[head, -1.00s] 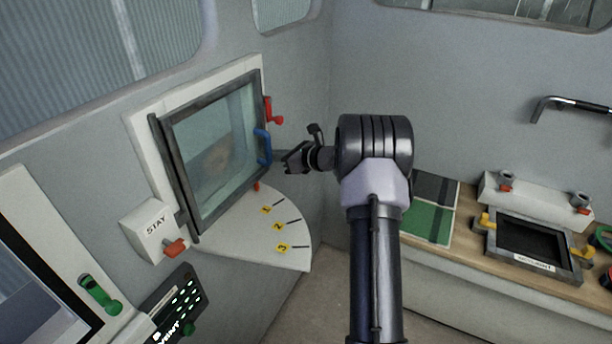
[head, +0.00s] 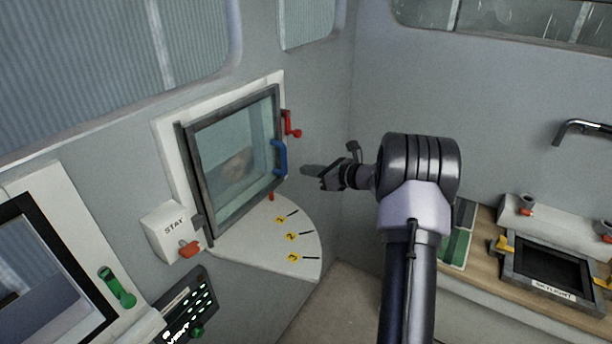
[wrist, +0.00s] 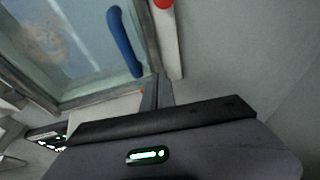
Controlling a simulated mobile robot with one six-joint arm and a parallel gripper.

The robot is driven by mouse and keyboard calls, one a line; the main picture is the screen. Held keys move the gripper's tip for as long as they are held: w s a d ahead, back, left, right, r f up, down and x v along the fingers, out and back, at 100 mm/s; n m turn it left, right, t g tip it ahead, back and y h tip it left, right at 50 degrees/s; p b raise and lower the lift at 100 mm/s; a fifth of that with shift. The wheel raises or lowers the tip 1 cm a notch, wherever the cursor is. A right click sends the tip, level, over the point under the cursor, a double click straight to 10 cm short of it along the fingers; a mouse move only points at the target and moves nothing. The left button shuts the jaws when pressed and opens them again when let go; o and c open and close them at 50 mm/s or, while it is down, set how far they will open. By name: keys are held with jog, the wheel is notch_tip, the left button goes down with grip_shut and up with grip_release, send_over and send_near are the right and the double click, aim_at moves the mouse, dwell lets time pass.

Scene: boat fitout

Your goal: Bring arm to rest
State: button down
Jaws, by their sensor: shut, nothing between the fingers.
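My gripper (head: 322,175) is shut and empty. It hangs in the air to the right of the hinged window's blue handle (head: 280,157), with a visible gap between them. My arm rises from the bottom of the head view and bends left toward the window. In the wrist view the dark gripper body fills the bottom, and the blue handle (wrist: 124,42) shows above it. The framed window (head: 235,160) stands close to its white surround.
A white quarter-round plate (head: 270,240) marked 1, 2, 3 lies below the window. A STAY box (head: 173,232) with a red lever is at its left. A red latch (head: 291,125) is at the window's right. A wooden counter with a SKYLIGHT frame (head: 511,270) is at right.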

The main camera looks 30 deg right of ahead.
jog(key=d+v, duration=0.1)
jog(key=v, duration=0.6)
jog(key=s+a+r+n+g+y+b, duration=0.15)
jog(key=a+n, duration=0.25)
jog(key=a, duration=0.5)
jog(key=s+a+r+n+g+b, duration=0.1)
jog(key=s+a+r+n+g, duration=0.2)
jog(key=a, duration=0.6)
jog(key=s+a+n+g+y+b, duration=0.1)
jog(key=a+n+g, duration=0.1)
jog(key=a+n, duration=0.55)
jog(key=s+a+f+n+h+b, duration=0.1)
jog(key=s+a+n, duration=0.3)
jog(key=s, duration=0.4)
jog(key=s+a+f+n+g+h+b, duration=0.1)
jog(key=s+a+n, duration=0.3)
jog(key=s, duration=0.4)
jog(key=s+a+f+n+h+b, duration=0.2)
jog(key=s+a+n, duration=0.2)
jog(key=s+n, duration=0.2)
jog(key=shift+s+a+f+g+h+b, duration=0.3)
jog(key=shift+s+f+g+h+b, duration=0.1)
jog(key=shift+s, duration=0.55)
